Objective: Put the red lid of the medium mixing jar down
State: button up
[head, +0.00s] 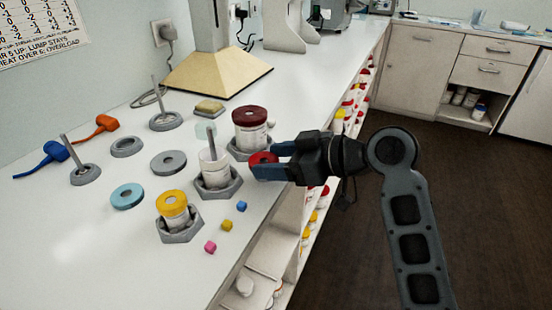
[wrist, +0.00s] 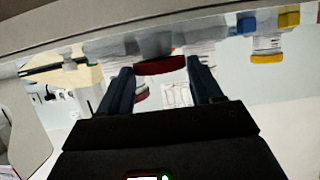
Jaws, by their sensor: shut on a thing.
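My gripper (head: 269,161) is shut on a red lid (head: 262,157) and holds it just right of the medium mixing jar. In the wrist view the red lid (wrist: 160,65) spans the gap between the fingers. The medium mixing jar (head: 212,174) stands lidless in a grey hexagonal holder (head: 217,191), with a grey rod rising from it. Behind the held lid, the large jar (head: 251,138) wears a dark red lid (head: 249,115) in its own holder. Whether the held lid touches anything beneath is hidden by the fingers.
A small jar with a yellow lid (head: 172,203) stands in front. A blue ring (head: 127,196), a grey ring (head: 168,162) and rod stands lie left. The left front counter is clear.

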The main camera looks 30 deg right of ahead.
jog(key=shift+f+b, duration=0.35)
jog(key=shift+f, duration=0.05)
jog(key=shift+f, duration=0.2)
jog(key=o, duration=1)
jog(key=shift+r, duration=0.1)
jog(key=shift+r, duration=0.2)
jog(key=v, duration=1.2)
jog(key=shift+d+r, duration=0.1)
jog(key=shift+r, duration=0.15)
